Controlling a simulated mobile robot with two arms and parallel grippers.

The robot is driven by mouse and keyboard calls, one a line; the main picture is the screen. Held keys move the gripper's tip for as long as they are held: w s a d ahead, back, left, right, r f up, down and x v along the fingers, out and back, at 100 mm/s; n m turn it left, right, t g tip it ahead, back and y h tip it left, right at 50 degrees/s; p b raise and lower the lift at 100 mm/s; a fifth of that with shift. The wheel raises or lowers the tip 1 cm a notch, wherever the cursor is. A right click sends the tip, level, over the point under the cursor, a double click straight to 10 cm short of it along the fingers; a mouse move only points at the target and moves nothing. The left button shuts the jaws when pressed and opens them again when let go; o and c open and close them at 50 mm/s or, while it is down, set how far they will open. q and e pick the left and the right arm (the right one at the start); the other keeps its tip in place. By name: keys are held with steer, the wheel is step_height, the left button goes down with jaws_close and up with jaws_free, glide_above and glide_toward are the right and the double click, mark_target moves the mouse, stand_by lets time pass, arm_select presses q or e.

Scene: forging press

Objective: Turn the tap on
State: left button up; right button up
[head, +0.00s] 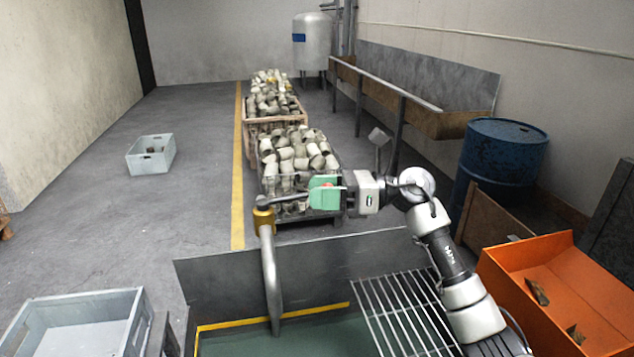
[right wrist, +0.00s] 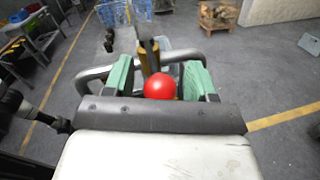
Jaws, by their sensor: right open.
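The tap (head: 268,262) is a bent grey pipe rising from the tank, with a brass collar (head: 263,217) near its top. Its lever, a grey bar, runs right from the collar to a red ball knob (right wrist: 160,86). My right gripper (head: 326,193) is open at the knob, its green pads either side of it. In the right wrist view the knob shows between the two pads (right wrist: 160,80), with a gap to the right pad; contact on the left is unclear. The brass collar also shows behind the knob (right wrist: 149,57). My left gripper is not seen.
The tank (head: 245,268) has a wire rack (head: 400,310) at its right. An orange bin (head: 535,270) and blue drum (head: 500,155) stand right. Crates of metal parts (head: 300,160) stand behind the tap. Grey bins (head: 85,325) (head: 150,155) are left. The left floor is mostly clear.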

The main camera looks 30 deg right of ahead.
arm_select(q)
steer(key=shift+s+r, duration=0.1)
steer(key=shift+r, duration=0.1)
arm_select(e)
steer(key=shift+w+a, duration=0.2)
steer(key=shift+a, duration=0.2)
steer(key=shift+c, duration=0.3)
jaws_close()
